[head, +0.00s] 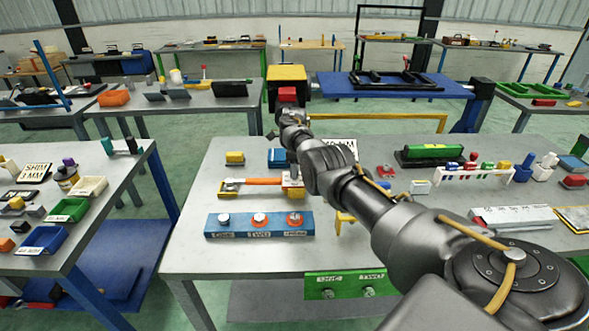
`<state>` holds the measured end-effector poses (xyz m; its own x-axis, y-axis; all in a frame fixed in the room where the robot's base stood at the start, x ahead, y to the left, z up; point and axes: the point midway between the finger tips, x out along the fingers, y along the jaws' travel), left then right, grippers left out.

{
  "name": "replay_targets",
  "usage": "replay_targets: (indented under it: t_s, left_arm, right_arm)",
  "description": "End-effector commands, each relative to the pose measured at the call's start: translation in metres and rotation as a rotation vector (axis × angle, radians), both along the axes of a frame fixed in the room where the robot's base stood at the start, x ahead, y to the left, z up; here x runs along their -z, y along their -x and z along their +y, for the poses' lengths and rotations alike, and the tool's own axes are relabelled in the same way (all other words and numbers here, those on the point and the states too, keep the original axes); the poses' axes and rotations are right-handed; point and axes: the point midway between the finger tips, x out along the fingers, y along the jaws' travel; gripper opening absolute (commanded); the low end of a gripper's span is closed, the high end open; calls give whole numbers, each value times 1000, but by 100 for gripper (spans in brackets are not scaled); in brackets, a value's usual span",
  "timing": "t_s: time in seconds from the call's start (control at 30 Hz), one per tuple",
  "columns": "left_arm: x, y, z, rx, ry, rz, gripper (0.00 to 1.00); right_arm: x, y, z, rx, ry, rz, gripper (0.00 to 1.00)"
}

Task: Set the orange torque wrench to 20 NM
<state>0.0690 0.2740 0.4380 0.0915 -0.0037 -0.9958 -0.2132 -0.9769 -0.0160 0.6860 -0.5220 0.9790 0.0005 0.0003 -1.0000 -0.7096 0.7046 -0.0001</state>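The orange torque wrench (262,181) lies across the middle table, left of my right arm. Its handle runs left to right, with a metal end at the left. Its right end meets a small tan block (294,191). My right arm comes in from the lower right and reaches over the table. Its gripper (292,171) seems to be at the wrench's right end, small and partly hidden by the arm. I cannot tell whether it touches the wrench or is open or shut. The wrench's setting is too small to read. My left gripper is not in view.
A blue board (259,223) with three round stations stands in front of the wrench. A yellow block (235,158) and a blue block (278,158) lie behind it. A green case (430,155) and a white rack (470,175) stand right of my arm. The table's front left is clear.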

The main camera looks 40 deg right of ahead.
Motion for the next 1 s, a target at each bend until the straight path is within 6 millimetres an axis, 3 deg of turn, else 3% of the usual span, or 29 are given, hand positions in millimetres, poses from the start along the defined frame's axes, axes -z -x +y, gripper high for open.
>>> replay_targets:
  t_s: [0.03,0.1,0.47,1.0]
  left_arm:
    - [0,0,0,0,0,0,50]
    - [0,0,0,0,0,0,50]
    - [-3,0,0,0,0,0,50]
    - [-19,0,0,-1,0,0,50]
  right_arm:
    - [0,0,0,0,0,0,15]
    - [0,0,0,0,0,0,6]
    - [-1,0,0,-63,0,0,5]
    - [-2,0,-1,-510,2,0,5]
